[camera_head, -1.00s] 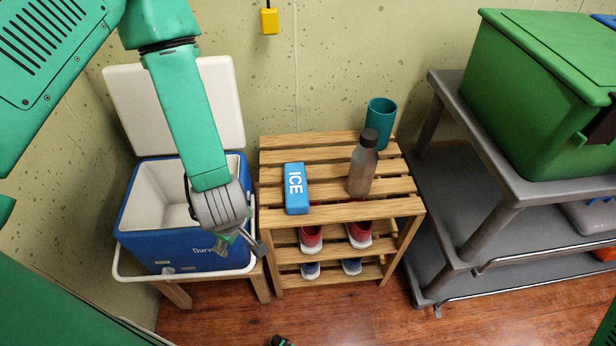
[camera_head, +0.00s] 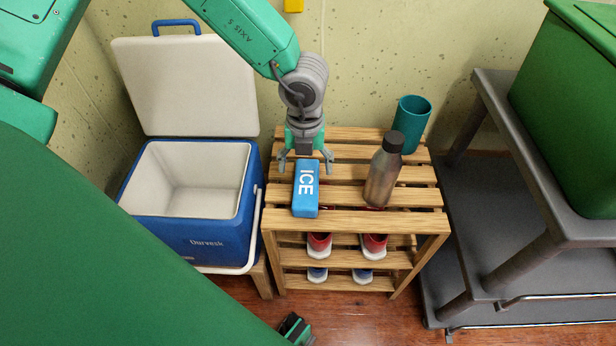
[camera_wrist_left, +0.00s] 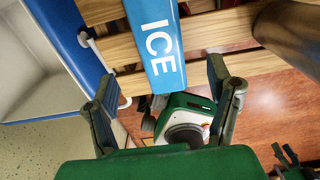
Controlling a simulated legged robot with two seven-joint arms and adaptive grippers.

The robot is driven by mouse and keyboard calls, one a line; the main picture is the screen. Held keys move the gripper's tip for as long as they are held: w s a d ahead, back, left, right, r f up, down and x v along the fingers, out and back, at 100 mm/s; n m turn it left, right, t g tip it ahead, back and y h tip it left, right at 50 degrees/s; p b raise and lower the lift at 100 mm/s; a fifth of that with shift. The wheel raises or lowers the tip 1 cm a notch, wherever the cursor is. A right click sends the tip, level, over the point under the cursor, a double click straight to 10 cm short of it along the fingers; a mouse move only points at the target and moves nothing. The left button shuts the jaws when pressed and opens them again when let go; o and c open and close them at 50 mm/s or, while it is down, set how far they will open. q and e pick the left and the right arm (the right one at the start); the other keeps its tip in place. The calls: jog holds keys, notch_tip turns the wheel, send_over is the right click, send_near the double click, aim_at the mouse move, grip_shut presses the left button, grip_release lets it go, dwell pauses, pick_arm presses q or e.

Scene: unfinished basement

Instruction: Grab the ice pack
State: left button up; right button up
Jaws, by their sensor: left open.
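The ice pack (camera_head: 306,190) is a blue slab with white "ICE" lettering. It lies on the top slats of a wooden rack (camera_head: 345,222), near the left end. My left gripper (camera_head: 306,163) is open, its fingers pointing down around the far end of the pack, one to each side. In the left wrist view the ice pack (camera_wrist_left: 158,45) lies ahead of and between the spread fingers of the left gripper (camera_wrist_left: 163,95), with gaps at both sides. A dark claw-like part at that view's lower right may be my right gripper; its state is unclear.
A dark bottle (camera_head: 383,172) stands right of the pack, with a teal cup (camera_head: 411,124) behind it. An open, empty blue cooler (camera_head: 222,243) stands left of the rack. Shoes (camera_head: 319,244) sit on the lower shelves. A grey cart (camera_head: 510,180) stands at the right.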

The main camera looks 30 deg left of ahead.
aim_at(307, 182)
pick_arm(q)
jog(key=shift+a+f, duration=0.1)
jog(key=shift+f, duration=0.85)
jog(key=f+b, duration=0.2)
jog(key=f, duration=0.1)
jog(key=f+b, duration=0.1)
jog(key=f, duration=0.1)
jog(key=shift+w, duration=0.25)
jog(key=shift+r, duration=0.15)
jog(key=c, duration=1.5)
